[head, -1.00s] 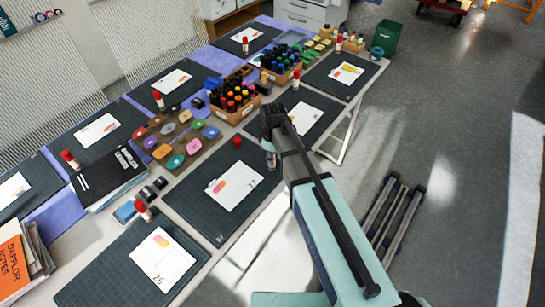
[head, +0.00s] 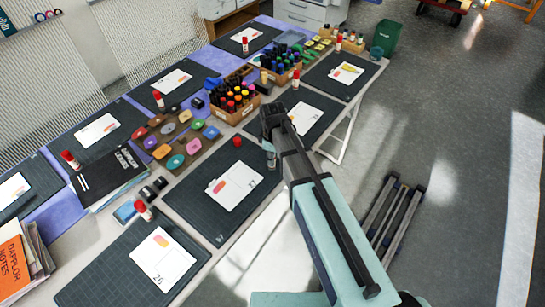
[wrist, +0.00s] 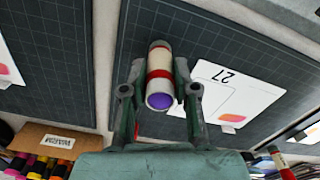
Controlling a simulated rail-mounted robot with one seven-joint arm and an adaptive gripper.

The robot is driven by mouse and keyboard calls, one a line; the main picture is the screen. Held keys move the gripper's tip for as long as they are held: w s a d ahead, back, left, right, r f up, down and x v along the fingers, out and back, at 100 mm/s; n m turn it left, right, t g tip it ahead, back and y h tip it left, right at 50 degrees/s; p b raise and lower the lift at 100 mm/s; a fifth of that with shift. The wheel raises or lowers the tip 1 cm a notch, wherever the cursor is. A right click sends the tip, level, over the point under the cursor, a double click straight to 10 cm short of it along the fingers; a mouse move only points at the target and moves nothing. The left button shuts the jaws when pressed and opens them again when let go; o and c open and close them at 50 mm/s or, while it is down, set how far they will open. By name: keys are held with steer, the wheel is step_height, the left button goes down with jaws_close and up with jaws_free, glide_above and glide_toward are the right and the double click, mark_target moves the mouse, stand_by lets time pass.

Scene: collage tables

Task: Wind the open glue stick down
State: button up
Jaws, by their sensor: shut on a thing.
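My gripper (wrist: 158,70) is shut on the open glue stick (wrist: 158,93), a white tube with a red band. In the wrist view the stick's near end shows a round purple face inside a pale rim. Its other end points away, over the dark mat. In the head view my gripper (head: 271,130) is at the right edge of the mat with card 27, and a pale bit of the glue stick (head: 271,160) shows below it. A loose red cap (head: 237,142) lies on that mat, left of my gripper. How far the glue stands out is not clear.
The card marked 27 (head: 234,187) lies on the same mat (head: 200,205). A wooden box of bottles (head: 234,107) and a tray of coloured discs (head: 180,140) stand behind.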

steer(key=o, duration=1.7)
steer(key=shift+c, duration=0.2)
steer(key=shift+r, duration=0.2)
steer(key=shift+r+p, duration=2.2)
steer(key=shift+r, duration=1.4)
